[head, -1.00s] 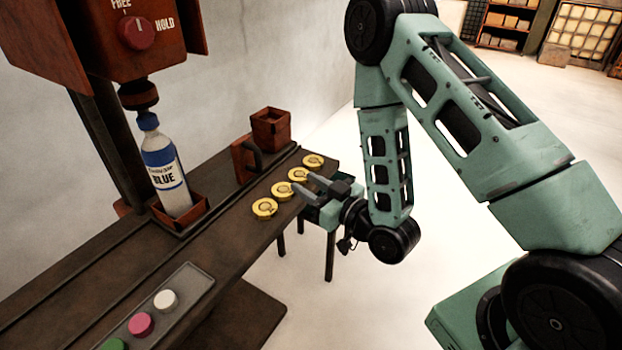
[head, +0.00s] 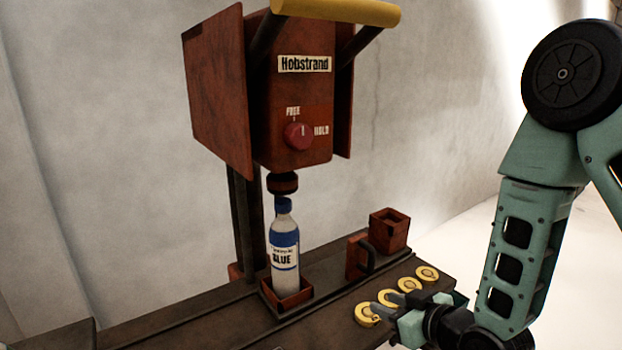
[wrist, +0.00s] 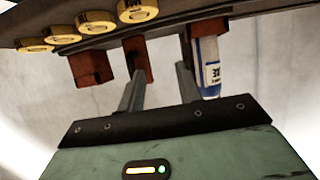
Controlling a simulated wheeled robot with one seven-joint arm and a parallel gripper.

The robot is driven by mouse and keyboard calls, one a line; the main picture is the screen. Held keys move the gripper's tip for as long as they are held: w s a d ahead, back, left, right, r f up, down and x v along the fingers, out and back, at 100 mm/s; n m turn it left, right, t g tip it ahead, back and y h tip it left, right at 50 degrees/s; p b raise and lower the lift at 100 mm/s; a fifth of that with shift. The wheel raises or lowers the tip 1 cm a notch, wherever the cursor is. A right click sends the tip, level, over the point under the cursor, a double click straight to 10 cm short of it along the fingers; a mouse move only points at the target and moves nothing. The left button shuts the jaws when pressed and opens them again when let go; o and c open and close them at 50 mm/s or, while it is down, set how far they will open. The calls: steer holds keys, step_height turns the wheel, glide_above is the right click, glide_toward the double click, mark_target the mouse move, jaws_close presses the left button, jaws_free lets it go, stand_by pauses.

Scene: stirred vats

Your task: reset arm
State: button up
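My gripper (head: 376,301) is at the front edge of the dark bench, beside the row of yellow discs. In the wrist view its two fingers (wrist: 159,72) stand apart with nothing between them. The arm hangs down at the right of the head view. A white bottle with a blue cap and a "BLUE" label (head: 285,256) stands upright in a small red-brown holder (head: 293,302), under the machine's spindle. The bottle also shows in the wrist view (wrist: 208,66), which looks upside down.
The red-brown machine head (head: 293,95) has a red FREE/HOLD knob (head: 299,136) and a yellow bar (head: 338,11). Several yellow discs (head: 411,285) lie along the bench edge. Behind them are an upright handled block (head: 356,257) and an open box (head: 389,232). The floor at right is clear.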

steer(key=s+a+r+g+h, duration=0.1)
steer(key=s+r+g+h, duration=0.2)
steer(key=s, duration=0.9)
steer(key=s+r+n+g+h, duration=0.1)
steer(key=s+r+g+h, duration=0.2)
steer(key=s+r+g, duration=0.4)
steer(key=s+g, duration=0.1)
steer(key=s, duration=0.5)
steer(key=shift+s+a+r, duration=0.2)
steer(key=shift+a+r, duration=0.15)
steer(key=shift+a, duration=0.05)
